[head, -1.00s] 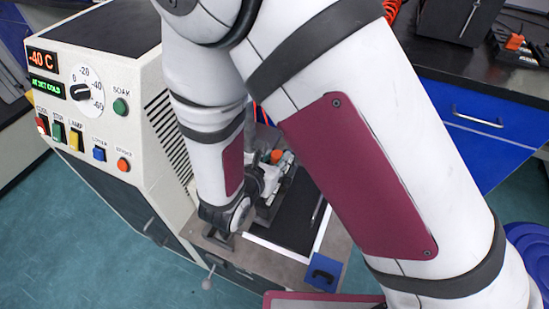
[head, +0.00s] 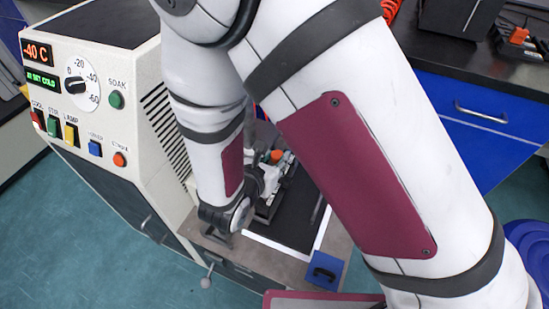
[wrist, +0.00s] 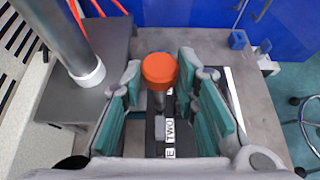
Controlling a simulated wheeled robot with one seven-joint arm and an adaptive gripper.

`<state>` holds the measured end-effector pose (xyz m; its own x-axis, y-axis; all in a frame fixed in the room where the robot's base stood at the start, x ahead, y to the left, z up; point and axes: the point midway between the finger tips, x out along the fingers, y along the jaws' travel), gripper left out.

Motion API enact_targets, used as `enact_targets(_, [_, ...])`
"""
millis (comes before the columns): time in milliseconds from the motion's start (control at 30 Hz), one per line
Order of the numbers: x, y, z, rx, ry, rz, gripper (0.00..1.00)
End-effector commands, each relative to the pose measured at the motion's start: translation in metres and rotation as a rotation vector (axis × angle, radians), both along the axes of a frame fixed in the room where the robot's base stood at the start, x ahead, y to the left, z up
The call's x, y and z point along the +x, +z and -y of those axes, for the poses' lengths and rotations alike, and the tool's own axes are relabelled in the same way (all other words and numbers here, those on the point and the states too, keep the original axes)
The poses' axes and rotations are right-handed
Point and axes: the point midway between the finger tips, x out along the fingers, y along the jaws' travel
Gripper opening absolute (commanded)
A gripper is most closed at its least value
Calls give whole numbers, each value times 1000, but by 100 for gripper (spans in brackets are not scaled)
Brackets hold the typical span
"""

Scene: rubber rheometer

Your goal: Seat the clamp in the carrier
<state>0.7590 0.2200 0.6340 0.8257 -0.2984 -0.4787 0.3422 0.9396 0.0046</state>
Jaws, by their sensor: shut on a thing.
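The clamp's orange round cap (wrist: 160,72), on a grey stem, stands between my gripper's (wrist: 163,105) teal-padded fingers in the wrist view. My gripper is shut on the clamp; the exact contact is hard to see. In the head view the orange cap (head: 277,156) shows just beyond my gripper (head: 268,182), low over the dark work area. A dark strip with white labels, one reading "TWO" (wrist: 169,130), lies below the cap and seems to be part of the carrier. The clamp's lower part and its seating are hidden.
The white cold cabinet (head: 125,150) reads -40 C and stands at the left. A grey vertical tube (wrist: 62,42) rises close to the left finger in the wrist view. A blue block (head: 323,271) sits at the bench's front corner. A black bench with an orange-topped item (head: 518,36) is at upper right.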

Motion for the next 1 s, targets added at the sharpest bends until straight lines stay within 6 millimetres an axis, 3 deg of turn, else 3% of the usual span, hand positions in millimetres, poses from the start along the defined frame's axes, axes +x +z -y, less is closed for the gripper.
enact_targets(33, [0, 0, 0, -1, 0, 2, 34])
enact_targets(100, [0, 0, 0, 0, 0, 1, 50])
enact_targets(533, [-6, 3, -3, 1, 3, -1, 51])
enact_targets(1000, [-77, 45, -29, 2, 4, 1, 51])
